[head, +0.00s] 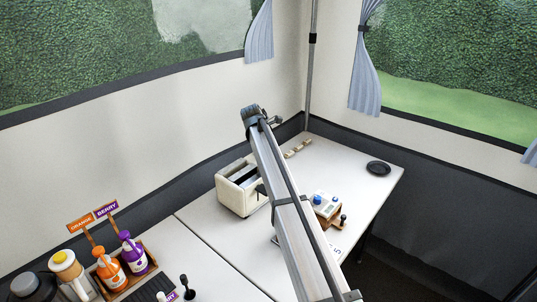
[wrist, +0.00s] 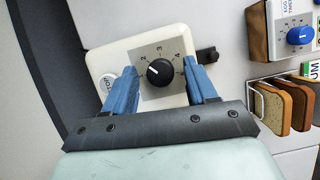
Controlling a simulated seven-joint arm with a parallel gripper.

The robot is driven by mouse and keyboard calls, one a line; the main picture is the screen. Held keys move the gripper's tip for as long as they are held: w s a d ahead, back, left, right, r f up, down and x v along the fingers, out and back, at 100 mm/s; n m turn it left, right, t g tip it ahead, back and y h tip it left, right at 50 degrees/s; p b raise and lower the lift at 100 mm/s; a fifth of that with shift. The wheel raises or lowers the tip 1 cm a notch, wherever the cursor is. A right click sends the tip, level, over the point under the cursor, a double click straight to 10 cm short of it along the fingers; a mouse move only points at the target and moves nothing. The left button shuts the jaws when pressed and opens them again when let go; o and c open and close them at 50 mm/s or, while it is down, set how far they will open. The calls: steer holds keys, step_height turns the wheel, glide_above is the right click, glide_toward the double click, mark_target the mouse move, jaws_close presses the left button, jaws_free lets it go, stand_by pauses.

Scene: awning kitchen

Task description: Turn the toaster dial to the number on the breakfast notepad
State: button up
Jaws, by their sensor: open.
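The cream toaster (head: 232,194) stands on the table, partly behind my arm in the head view. In the wrist view its panel (wrist: 120,55) carries a round black dial (wrist: 161,72) with numbers around it. The dial's white mark points to the upper left, near the 1 and 2. My gripper (wrist: 160,66) is open, with its blue fingers on either side of the dial and gaps between them and it. A white sheet (head: 336,250), possibly the notepad, is mostly hidden behind my arm; a 5-like figure shows at its edge.
A white stop button (wrist: 107,84) is close to the left finger. A black lever (wrist: 207,54) sticks out at right. An egg timer with a blue knob (wrist: 300,35) and a toast rack (wrist: 270,105) stand further right. Bottles (head: 108,268) stand in a tray at left.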

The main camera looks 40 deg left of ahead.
steer(key=c, duration=1)
steer(key=shift+c, duration=0.2)
steer(key=shift+m, duration=0.3)
steer(key=m+h, duration=0.1)
steer(key=m, duration=0.1)
steer(key=m+h, duration=0.1)
steer(key=m, duration=0.1)
steer(key=shift+w+a+m+g, duration=0.1)
steer(key=shift+a+m+g, duration=0.1)
steer(key=shift+m+g, duration=0.1)
steer(key=shift+m+g+h, duration=0.6)
steer(key=shift+m+h, duration=0.1)
steer(key=shift+m, duration=1.6)
steer(key=o, duration=1)
steer(key=shift+o, duration=0.2)
